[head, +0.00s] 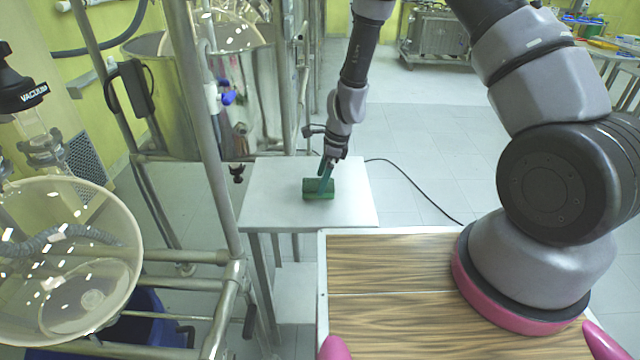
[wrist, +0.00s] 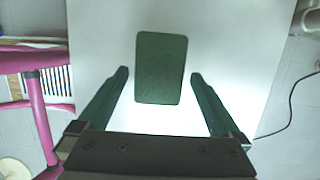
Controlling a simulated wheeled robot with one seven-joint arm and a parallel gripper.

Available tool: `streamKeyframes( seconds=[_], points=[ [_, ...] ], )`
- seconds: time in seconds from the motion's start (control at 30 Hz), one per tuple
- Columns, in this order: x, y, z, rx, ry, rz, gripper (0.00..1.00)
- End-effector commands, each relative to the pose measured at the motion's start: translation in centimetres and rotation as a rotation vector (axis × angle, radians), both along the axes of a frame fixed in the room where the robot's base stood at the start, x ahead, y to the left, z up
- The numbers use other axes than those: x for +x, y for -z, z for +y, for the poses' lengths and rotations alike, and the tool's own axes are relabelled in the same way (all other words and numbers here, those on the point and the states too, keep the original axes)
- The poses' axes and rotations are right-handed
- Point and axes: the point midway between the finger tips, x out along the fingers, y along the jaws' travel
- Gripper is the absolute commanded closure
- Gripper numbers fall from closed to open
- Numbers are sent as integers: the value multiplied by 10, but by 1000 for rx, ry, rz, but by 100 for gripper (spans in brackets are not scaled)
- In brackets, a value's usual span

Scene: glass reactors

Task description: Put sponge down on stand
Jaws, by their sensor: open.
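The green sponge (head: 318,188) lies on the white top of the stand (head: 350,210), near its middle. In the wrist view the sponge (wrist: 161,68) shows as a dark green rectangle on the pale stand top (wrist: 235,45). My gripper (head: 326,172) is just over the sponge in the head view. In the wrist view my gripper (wrist: 158,75) is open, with one finger on each side of the sponge and a visible gap to both. Whether the sponge's underside is fully flat on the stand is hidden.
A metal frame (head: 215,150) with a glass vessel (head: 70,260) stands left of the stand. A wood-patterned top (head: 390,280) is in front of it. A black cable (head: 420,190) runs across the floor on the right. Open floor lies behind and right.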

Motion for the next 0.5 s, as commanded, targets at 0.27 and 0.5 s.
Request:
streamKeyframes(
  seconds=[0.27, 0.5],
  points=[
    [1, -61, -15, 1, -1, -4, 0],
    [0, -89, -24, 0, -1, -1, 0]
  ],
)
